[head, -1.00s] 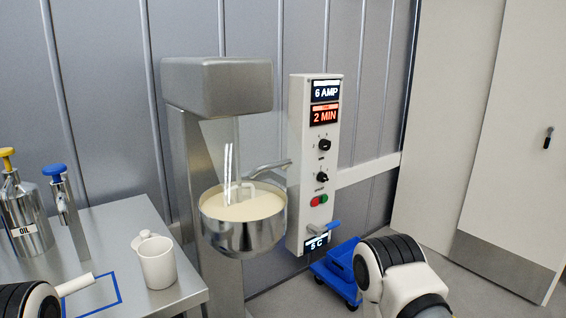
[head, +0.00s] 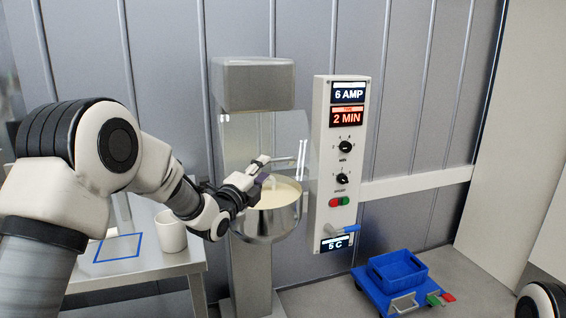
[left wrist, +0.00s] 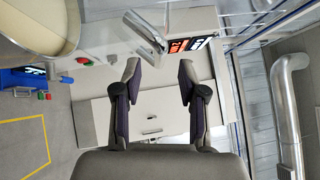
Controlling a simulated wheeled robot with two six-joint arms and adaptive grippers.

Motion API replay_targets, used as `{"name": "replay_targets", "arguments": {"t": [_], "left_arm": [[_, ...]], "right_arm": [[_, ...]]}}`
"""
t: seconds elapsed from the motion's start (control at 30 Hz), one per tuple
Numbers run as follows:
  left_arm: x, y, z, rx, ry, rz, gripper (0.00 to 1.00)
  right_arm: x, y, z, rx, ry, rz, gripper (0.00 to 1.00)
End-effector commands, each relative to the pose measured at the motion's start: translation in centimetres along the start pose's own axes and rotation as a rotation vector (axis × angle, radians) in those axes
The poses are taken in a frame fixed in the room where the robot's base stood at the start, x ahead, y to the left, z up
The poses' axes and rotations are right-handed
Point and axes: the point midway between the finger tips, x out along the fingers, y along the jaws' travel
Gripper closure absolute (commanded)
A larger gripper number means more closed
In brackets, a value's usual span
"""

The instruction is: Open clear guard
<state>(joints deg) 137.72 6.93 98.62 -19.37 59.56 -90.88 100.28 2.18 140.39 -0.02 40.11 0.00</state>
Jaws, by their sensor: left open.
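The clear guard (head: 292,133) is a see-through panel around the mixer bowl, faint apart from white glints. Its grey metal handle bar (head: 284,160) sticks out toward the right, above the bowl. The steel bowl (head: 268,222) holds pale dough. I cannot tell whether anything touches. My right gripper is out of view.
A control box (head: 342,170) with displays and knobs stands right of the bowl. A steel table (head: 150,262) with a white mug (head: 171,231) is at left, partly behind my left arm. A blue cart (head: 395,285) stands on the floor at lower right.

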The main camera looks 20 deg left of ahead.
Motion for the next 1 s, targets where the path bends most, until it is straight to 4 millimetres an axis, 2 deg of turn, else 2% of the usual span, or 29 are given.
{"name": "replay_targets", "arguments": {"t": [0.2,0.3,0.6,0.67,0.7,0.73,1.0], "left_arm": [[4.3,-0.2,-0.2,0.002,0.003,0.001,0.59],[5.6,-0.1,-0.1,0.001,0.002,0.002,0.59],[6.2,0.1,-0.2,0.000,0.002,0.003,0.59],[6.2,0.1,-0.2,0.000,0.002,0.002,0.80],[6.2,0.1,-0.2,0.000,0.002,0.003,0.94],[6.2,0.1,-0.2,0.000,0.002,0.003,1.00],[6.2,0.0,-0.2,-0.002,0.002,0.005,1.00]], "right_arm": [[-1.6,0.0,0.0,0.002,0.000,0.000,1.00],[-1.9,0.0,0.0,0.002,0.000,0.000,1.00],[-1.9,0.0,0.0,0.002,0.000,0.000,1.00],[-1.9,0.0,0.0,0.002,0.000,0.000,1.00],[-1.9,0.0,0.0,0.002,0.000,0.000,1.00],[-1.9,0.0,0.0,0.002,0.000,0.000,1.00],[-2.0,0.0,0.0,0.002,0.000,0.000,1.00]]}}
